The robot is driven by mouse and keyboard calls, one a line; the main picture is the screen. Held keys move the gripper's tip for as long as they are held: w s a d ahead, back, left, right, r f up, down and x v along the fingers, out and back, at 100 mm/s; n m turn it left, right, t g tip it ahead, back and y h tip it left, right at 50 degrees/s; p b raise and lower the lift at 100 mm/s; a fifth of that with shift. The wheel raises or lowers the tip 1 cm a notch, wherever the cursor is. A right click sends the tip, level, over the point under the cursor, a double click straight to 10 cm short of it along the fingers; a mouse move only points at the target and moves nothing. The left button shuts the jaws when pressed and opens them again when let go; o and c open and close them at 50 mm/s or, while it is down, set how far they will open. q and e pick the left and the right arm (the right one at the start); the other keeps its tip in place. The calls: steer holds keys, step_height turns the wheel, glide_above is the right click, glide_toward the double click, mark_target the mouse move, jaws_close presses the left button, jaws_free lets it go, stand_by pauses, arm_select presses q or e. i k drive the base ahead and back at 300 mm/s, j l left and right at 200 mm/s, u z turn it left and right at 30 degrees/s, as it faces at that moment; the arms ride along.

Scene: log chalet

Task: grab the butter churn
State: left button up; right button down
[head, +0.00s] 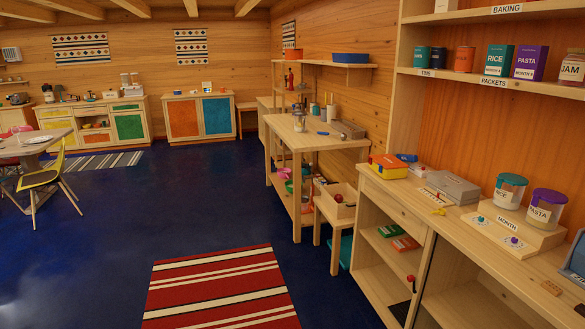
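No object is plainly recognisable as the butter churn at this distance. A small jar-like thing with a pale metallic look (299,121) stands upright near the front left of the wooden side table (313,142) in the middle distance; I cannot tell whether it is the churn. A slim red item (290,79) stands behind it, near the wall shelf, too small to make out. Neither of my grippers shows in the head view.
A long wooden counter (455,226) with jars and boxes runs along the right, under labelled shelves (500,82). A striped red rug (220,290) lies on the open blue floor (180,215). A yellow chair (42,178) stands left.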

mark_target(300, 118)
steer(key=i+j+u, duration=0.4)
steer(key=i+j, duration=0.9)
steer(key=i+u, duration=0.15)
steer(key=i, duration=1.55)
steer(key=i+z, duration=0.1)
steer(key=i, duration=0.75)
steer(key=i+j+z, duration=0.1)
steer(key=i, duration=0.7)
steer(key=i+z, duration=0.35)
steer(key=i, duration=0.2)
steer(key=i+j+z, duration=0.1)
steer(key=i+z, duration=0.3)
steer(key=i, duration=0.2)
steer(key=i+j+z, duration=0.35)
steer(key=i, duration=0.15)
